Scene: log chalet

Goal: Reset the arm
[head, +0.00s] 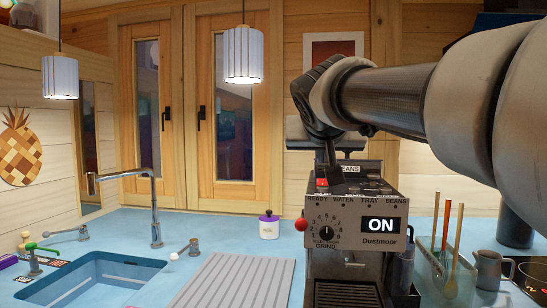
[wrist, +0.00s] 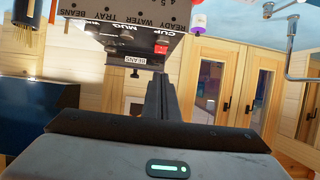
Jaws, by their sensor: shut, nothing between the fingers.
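My arm reaches in from the right in the head view. My gripper (head: 327,182) points down over the top of a coffee machine (head: 345,208), by its red button (head: 321,183). In the wrist view, where the scene appears upside down, my gripper (wrist: 161,78) has its fingers together with nothing between them. The red button (wrist: 161,49) shows just past the fingertips on the machine (wrist: 115,22). I cannot tell whether the fingertips touch it. The machine's display (head: 381,225) reads ON.
A jar with a purple lid (head: 268,228), a faucet (head: 153,210), a sink (head: 90,283) and a ridged board (head: 232,282) are left of the machine. A utensil holder (head: 450,260) and a metal jug (head: 490,268) stand right. The blue counter (head: 215,232) has free room behind the board.

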